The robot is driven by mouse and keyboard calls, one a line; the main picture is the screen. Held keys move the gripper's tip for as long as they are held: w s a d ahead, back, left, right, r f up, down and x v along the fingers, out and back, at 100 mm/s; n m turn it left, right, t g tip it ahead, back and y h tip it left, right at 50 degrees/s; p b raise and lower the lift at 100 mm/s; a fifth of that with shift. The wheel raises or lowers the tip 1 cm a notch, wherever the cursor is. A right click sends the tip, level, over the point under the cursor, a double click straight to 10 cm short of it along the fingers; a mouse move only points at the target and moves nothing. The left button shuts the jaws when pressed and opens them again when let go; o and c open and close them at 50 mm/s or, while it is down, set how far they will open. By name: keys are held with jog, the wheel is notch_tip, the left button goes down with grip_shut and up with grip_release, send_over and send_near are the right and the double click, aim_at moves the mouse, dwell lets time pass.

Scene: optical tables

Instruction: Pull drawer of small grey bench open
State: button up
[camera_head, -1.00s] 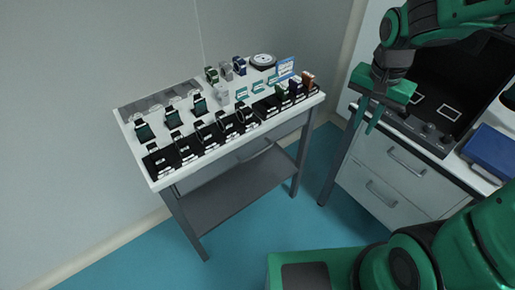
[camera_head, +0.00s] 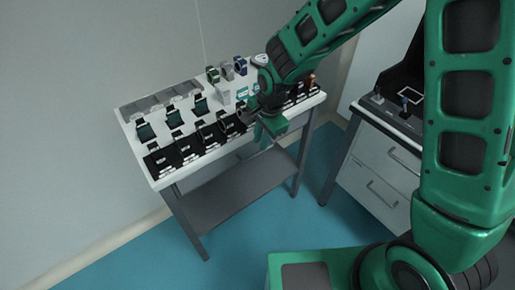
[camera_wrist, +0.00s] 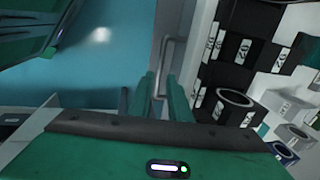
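The small grey bench (camera_head: 203,207) stands against the wall on the left in the head view, on grey legs with a lower shelf. Its drawer front (camera_head: 222,165) lies under the white top and looks shut. In the wrist view the drawer's grey bar handle (camera_wrist: 166,55) runs up and down the picture. My gripper (camera_wrist: 162,80) is open, with a green finger on each side of the handle's near end; I cannot tell whether they touch it. In the head view my gripper (camera_head: 261,135) is at the bench's front edge, and the arm hides the handle partly.
A white cabinet (camera_head: 370,178) with drawers stands to the right. Blue floor (camera_head: 290,222) is open in front of the bench.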

jog(key=f, duration=0.3)
jog(key=w+f, duration=0.1)
jog(key=f, duration=0.1)
jog(key=shift+a+f, duration=0.2)
jog(key=shift+a, duration=0.05)
